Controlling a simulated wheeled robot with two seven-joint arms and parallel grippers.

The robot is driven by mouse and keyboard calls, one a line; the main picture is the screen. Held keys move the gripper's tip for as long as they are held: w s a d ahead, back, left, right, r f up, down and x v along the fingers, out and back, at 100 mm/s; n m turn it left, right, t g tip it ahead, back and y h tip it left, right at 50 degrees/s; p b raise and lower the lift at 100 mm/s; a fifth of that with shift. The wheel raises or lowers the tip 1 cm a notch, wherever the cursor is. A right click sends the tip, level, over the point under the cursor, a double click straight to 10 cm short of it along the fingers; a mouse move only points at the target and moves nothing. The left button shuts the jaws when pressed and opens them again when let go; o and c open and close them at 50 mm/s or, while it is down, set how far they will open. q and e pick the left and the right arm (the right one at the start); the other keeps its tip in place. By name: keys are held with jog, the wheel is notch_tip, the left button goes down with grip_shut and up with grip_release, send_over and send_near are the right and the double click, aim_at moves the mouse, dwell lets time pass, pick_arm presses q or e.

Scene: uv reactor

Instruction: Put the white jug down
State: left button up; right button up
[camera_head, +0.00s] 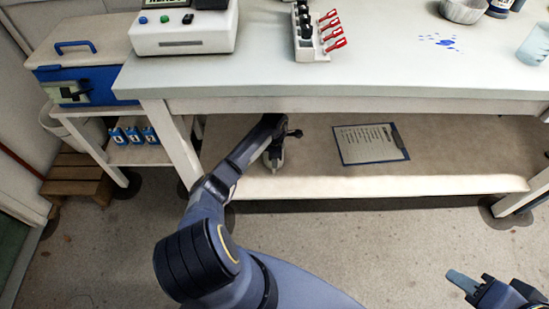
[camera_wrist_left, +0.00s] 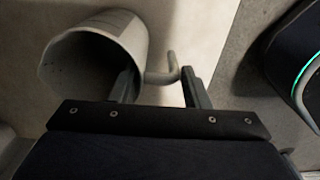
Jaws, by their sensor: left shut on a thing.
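The white jug (camera_wrist_left: 128,38) shows in the left wrist view at the upper left, with its open mouth towards the camera and its handle (camera_wrist_left: 165,76) between my left fingers. My left gripper (camera_wrist_left: 160,88) is shut on the jug by its handle. In the head view my left gripper (camera_head: 274,150) reaches under the bench, over the lower shelf (camera_head: 300,184), and my arm hides most of the jug. I cannot tell whether the jug touches the shelf. My right gripper (camera_head: 474,288) is at the bottom right, partly cut off, away from the jug; its opening is unclear.
A clipboard (camera_head: 370,144) lies on the lower shelf to the right of my left gripper. The bench top (camera_head: 400,78) hangs over the shelf. Bench legs (camera_head: 174,145) stand at the left. Shelf room is clear between gripper and clipboard.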

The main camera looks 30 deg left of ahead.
pick_arm(q)
jog(key=o, duration=1.4)
jog(key=shift+c, duration=0.2)
notch_tip(320, 180, up, 12)
jog(key=p, duration=0.3)
jog(key=shift+w+r, duration=0.1)
